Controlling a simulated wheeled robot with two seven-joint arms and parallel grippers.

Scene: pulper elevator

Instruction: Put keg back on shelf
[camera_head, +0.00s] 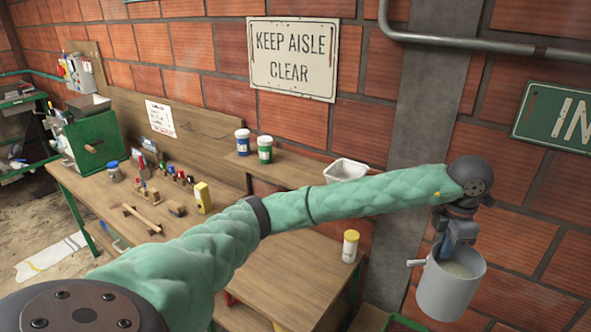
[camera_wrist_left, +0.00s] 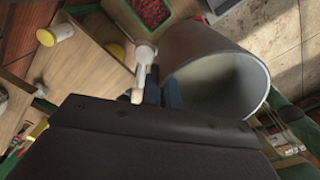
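My left gripper (camera_head: 447,243) is at the right in the head view, beside a brick wall. It appears shut on a grey, open-topped pot (camera_head: 450,290) at its rim or side fitting; the exact grip is partly hidden. In the left wrist view, the pot (camera_wrist_left: 215,75) is beside the blue fingers (camera_wrist_left: 168,92). No object is plainly a keg. A white tub with a yellow lid (camera_head: 350,246) stands on the lower table. My right gripper is not in view.
A white basin (camera_head: 345,171) sits at the shelf's right end. Tools and small blocks lie on the workbench (camera_head: 90,190) at left, near a green box (camera_head: 92,140). A crate of red pieces (camera_wrist_left: 150,12) shows in the wrist view. The lower table has bare room.

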